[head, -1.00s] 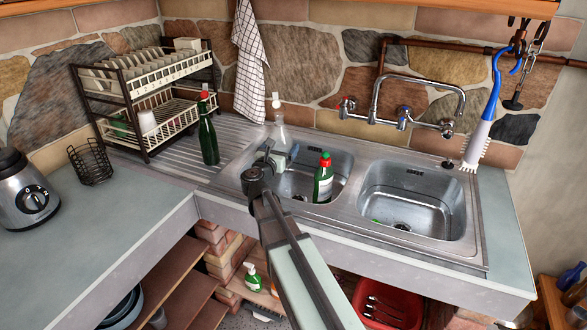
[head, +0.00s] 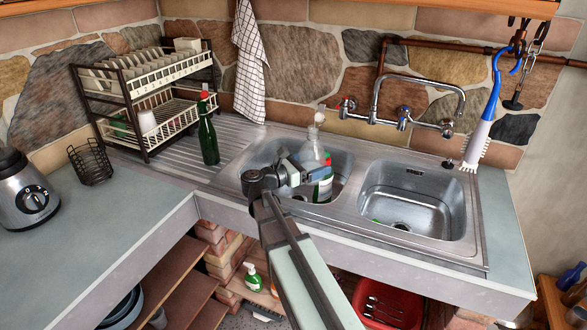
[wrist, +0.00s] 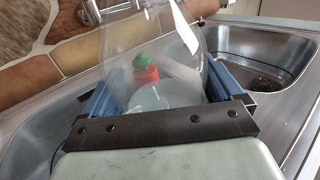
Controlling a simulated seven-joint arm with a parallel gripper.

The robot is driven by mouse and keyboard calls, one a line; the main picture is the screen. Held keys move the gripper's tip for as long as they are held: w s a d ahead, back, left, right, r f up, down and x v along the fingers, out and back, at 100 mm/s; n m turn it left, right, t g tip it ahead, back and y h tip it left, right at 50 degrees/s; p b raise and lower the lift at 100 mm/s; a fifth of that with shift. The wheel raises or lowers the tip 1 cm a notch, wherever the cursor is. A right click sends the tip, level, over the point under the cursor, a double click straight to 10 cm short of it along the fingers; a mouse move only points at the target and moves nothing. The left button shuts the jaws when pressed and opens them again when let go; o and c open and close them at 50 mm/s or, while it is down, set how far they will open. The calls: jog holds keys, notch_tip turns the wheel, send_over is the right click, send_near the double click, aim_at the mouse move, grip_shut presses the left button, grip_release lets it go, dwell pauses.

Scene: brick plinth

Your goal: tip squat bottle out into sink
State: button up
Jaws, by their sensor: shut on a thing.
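The squat bottle (head: 313,152) is clear, with a pale round top, and looks about upright over the left basin of the sink (head: 262,158). My gripper (head: 308,172) is shut on its body. In the wrist view the clear bottle (wrist: 185,50) stands between the two blue-grey fingers. I cannot tell what is inside it. A green bottle with a red cap (head: 325,188) stands in the left basin, partly hidden behind the held bottle. Its red cap also shows through the clear glass in the wrist view (wrist: 146,75).
The right basin (head: 405,200) is mostly empty, with a small green thing near its drain. The tap (head: 376,100) rises behind the basins. A dark green bottle (head: 208,138) stands on the drainboard beside the dish rack (head: 150,90). A blue-handled brush (head: 482,135) hangs at the right.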

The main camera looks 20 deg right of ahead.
jog(key=shift+s, duration=0.25)
jog(key=shift+r, duration=0.1)
dwell(0.3)
jog(key=shift+s+r+n, duration=0.1)
jog(key=shift+s+n, duration=0.15)
jog(key=shift+n, duration=0.75)
jog(key=shift+s+d+f+n, duration=0.1)
jog(key=shift+s+f+n, duration=0.05)
jog(key=shift+f+n, duration=0.85)
jog(key=shift+r+n, duration=1.1)
jog(key=shift+n, duration=0.5)
jog(key=shift+s+d+f+n+h, duration=0.15)
jog(key=shift+s+n+h, duration=0.25)
jog(key=shift+n, duration=0.7)
jog(key=shift+s+f+n, duration=0.3)
jog(key=shift+n, duration=0.1)
jog(key=shift+s+f+n, duration=0.2)
jog(key=shift+f+n, duration=0.1)
jog(key=shift+n, duration=0.1)
jog(key=shift+s+d+r+n, duration=0.15)
jog(key=shift+s+n, duration=0.15)
jog(key=shift+n, duration=0.55)
jog(key=shift+s+r+n, duration=0.15)
jog(key=shift+s+n, duration=0.15)
jog(key=shift+n, duration=0.55)
